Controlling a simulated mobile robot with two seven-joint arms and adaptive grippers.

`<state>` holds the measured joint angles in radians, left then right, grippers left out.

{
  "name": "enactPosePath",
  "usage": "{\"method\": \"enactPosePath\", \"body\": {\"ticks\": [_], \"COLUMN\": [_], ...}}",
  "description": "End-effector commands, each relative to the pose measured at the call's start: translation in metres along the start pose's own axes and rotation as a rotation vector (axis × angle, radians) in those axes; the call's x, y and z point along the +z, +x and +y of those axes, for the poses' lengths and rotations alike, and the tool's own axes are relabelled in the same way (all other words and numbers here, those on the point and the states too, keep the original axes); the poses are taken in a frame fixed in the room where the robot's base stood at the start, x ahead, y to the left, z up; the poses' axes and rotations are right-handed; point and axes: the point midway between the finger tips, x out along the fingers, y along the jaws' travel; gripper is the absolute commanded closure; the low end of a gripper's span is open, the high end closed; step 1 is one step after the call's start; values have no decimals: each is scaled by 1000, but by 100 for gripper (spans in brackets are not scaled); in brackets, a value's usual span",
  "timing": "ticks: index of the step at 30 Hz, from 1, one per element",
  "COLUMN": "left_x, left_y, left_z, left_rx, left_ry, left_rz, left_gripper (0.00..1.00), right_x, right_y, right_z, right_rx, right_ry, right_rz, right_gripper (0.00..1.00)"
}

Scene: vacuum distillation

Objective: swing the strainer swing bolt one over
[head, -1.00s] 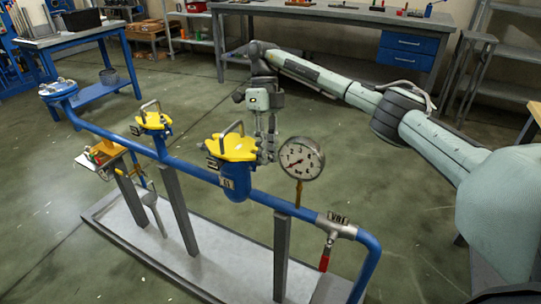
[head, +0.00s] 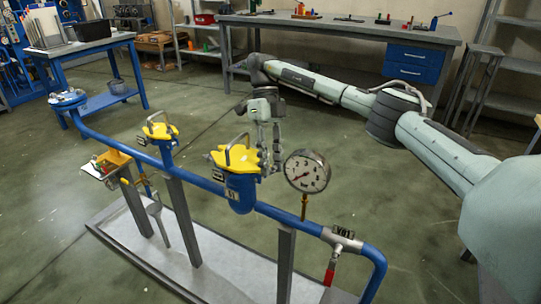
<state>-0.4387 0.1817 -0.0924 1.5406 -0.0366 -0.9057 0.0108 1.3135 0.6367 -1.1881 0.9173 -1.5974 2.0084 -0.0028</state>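A blue strainer pot (head: 240,194) with a yellow cover (head: 233,161) and a grey arched handle sits in the blue pipe run in the head view. A smaller yellow-topped strainer (head: 160,131) stands farther left on the same pipe. My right gripper (head: 270,168) points down at the right edge of the larger yellow cover, close to its rim. Its fingertips are small and partly overlap the cover's edge, so I cannot tell whether they touch a swing bolt or how wide they are apart. The individual swing bolts are too small to make out. My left gripper is not in view.
A pressure gauge (head: 307,171) stands just right of my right gripper. A valve with a red handle (head: 329,276) hangs farther right. The blue pipe (head: 199,180) runs above a pale skid base (head: 150,262). A workbench (head: 340,24) stands behind, with open floor between.

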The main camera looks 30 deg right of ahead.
Motion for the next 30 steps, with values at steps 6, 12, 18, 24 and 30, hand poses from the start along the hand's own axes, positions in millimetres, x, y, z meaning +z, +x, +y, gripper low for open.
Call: {"method": "enactPosePath", "body": {"ticks": [6, 12, 18, 24, 30], "left_x": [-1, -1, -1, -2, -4], "left_y": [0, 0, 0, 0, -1], "left_z": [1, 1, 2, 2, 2], "left_rx": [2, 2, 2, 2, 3], "left_ry": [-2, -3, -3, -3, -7], "left_rz": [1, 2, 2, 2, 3], "left_gripper": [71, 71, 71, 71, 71], "right_x": [1, 1, 0, 0, 0], "right_y": [-36, -61, -72, -72, -58], "right_z": [1, 1, 1, 1, 1], "right_rx": [-3, -1, -1, 0, 17], "right_ry": [0, 0, 0, -1, -16], "right_rz": [-4, 0, -1, -1, -17], "right_gripper": [71, 71, 71, 71, 71]}}
